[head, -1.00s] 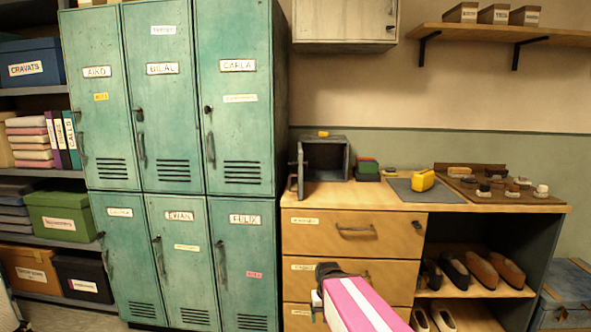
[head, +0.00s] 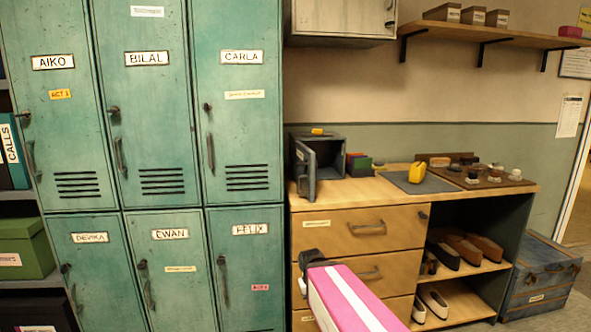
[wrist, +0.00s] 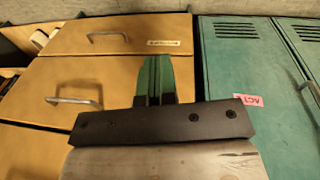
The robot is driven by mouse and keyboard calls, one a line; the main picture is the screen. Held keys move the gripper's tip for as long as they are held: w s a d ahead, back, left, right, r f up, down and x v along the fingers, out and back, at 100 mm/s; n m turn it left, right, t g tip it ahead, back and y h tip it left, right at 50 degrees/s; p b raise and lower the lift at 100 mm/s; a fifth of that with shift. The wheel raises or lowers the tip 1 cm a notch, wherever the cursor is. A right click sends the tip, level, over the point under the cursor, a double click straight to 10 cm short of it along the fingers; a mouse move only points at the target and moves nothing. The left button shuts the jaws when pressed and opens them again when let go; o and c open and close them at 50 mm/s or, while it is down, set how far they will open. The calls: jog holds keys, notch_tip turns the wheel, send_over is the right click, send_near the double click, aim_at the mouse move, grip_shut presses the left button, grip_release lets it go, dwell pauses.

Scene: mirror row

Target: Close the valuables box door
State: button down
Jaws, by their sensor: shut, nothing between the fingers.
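The valuables box (head: 330,152) is a small dark grey box on the wooden counter, just right of the lockers. Its door (head: 305,168) stands open, swung out toward me on the left side, with a small handle on it. Part of the dark inside shows to the right of the door. My gripper (wrist: 154,80) is shut and empty in the wrist view, in front of the drawer fronts and beside the green lockers. In the head view my pink and white arm reaches in from below; its end is below the counter top, lower than the box, and the fingers cannot be made out.
The wooden counter (head: 385,188) has drawers (head: 358,228) below. Tall green lockers (head: 240,110) stand close on the left. A yellow object (head: 437,177) lies on a grey mat, and coloured small boxes (head: 358,165) stand right of the valuables box. A wall cabinet (head: 340,20) hangs above.

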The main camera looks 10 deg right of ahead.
jog(key=w+a+r+n+t+h, duration=0.1)
jog(key=w+r+n+t+h, duration=0.25)
jog(key=w+r, duration=0.45)
jog(key=n+t+h, duration=0.6)
jog(key=t+h, duration=0.1)
jog(key=t, duration=0.3)
send_near(297, 164)
jog(key=shift+y, duration=0.25)
jog(key=x, duration=0.6)
jog(key=shift+w+d, duration=0.15)
jog(key=shift+w, duration=0.1)
jog(key=shift+d, duration=0.15)
